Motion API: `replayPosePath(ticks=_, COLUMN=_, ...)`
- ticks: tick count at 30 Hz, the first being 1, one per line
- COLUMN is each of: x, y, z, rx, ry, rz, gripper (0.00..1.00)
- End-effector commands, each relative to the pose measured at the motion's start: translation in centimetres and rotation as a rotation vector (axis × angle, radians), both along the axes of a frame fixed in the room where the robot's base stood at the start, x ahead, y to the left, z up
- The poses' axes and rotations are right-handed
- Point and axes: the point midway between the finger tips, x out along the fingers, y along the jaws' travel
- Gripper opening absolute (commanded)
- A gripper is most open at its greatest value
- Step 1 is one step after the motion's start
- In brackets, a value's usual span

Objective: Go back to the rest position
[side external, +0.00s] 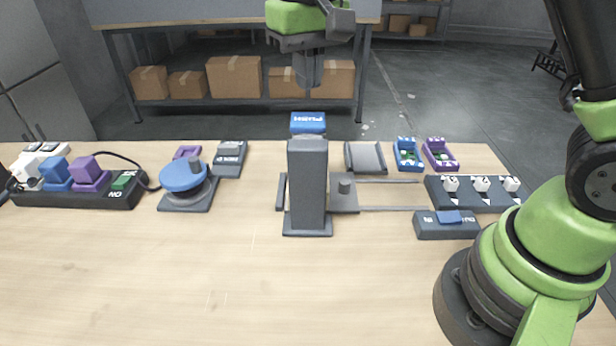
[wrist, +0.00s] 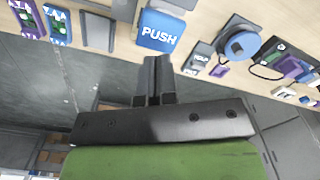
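My gripper (side external: 309,84) hangs in the air at the top of the side external view, fingers pointing down, above and apart from the grey column (side external: 308,185). In the wrist view its two dark fingers (wrist: 155,62) are side by side with no visible gap and nothing between them. A blue PUSH block (side external: 308,123) shows at the top of the column; it also shows in the wrist view (wrist: 160,30), beyond the fingertips.
A blue round knob (side external: 183,176) and a power strip (side external: 80,192) stand at left. A slider rail (side external: 385,208), switch panel (side external: 475,192) and blue-button box (side external: 446,224) stand at right. The table's front (side external: 200,290) is clear. Boxes sit on shelving (side external: 240,102) behind.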

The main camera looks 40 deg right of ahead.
Motion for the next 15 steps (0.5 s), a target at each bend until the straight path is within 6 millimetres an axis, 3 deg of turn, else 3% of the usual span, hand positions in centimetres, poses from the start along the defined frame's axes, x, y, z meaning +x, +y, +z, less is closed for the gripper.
replayPosePath(ticks=10, x=-0.1, y=0.0, z=0.3, rx=0.002, ry=-0.004, rz=-0.001, gripper=0.00)
replayPosePath(ticks=15, x=-1.9, y=-0.4, z=2.6, rx=0.029, ry=-0.068, rz=-0.005, gripper=0.00)
